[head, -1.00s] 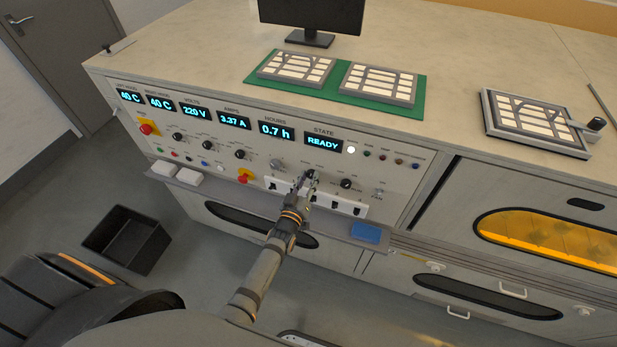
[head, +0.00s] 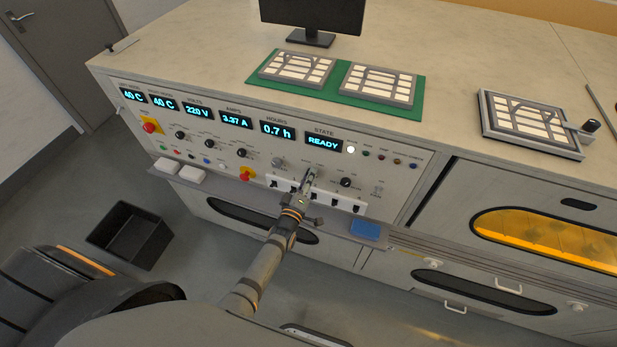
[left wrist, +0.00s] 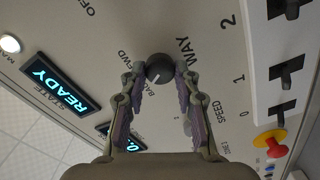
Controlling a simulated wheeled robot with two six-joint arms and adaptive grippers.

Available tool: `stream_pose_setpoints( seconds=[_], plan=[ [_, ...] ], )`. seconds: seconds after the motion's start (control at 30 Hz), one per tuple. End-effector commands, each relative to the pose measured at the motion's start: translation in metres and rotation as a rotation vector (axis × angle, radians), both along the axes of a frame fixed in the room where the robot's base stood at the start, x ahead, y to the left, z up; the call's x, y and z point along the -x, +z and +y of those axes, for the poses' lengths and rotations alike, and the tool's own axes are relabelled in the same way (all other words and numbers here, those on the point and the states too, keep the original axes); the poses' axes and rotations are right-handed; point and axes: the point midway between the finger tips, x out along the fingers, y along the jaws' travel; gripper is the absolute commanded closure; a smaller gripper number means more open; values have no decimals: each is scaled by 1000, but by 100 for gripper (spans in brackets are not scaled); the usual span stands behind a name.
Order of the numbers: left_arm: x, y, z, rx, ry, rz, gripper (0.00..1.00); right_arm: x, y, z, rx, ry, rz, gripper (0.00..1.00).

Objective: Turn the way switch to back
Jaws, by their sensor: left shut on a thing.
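The way switch is a small dark round knob (left wrist: 158,68) with a white pointer line, on the pale control panel next to the word WAY in the left wrist view. Its pointer faces lower left in that view, toward the partly hidden BACK label; FWD is printed to the upper left. My left gripper (left wrist: 160,72) is shut on the knob, one fingertip on each side. In the head view my left gripper (head: 309,176) reaches the panel below the READY display and hides the knob. My right gripper is not in view.
White switch blocks (head: 346,203) sit low on the panel, close to my left gripper. A ledge below holds a blue block (head: 365,230). A red-and-yellow knob (left wrist: 269,142) is nearby. Trays on a green mat (head: 333,88) lie on the bench top.

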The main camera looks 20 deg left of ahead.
Motion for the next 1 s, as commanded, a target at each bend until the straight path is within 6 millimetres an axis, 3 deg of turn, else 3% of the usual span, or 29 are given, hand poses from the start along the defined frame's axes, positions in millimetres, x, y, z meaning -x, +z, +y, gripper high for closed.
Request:
stream_pose_setpoints(
  seconds=[0.57,0.6,0.7,0.77,1.0],
  plan=[
    [0,0,0,34,0,2,100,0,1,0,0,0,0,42],
    [0,0,0,34,0,2,66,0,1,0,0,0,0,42],
    [0,0,0,33,0,2,53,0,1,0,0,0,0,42],
    [0,0,0,33,0,2,46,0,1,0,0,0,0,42],
    [0,0,0,32,0,2,46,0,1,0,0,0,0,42]
  ],
)
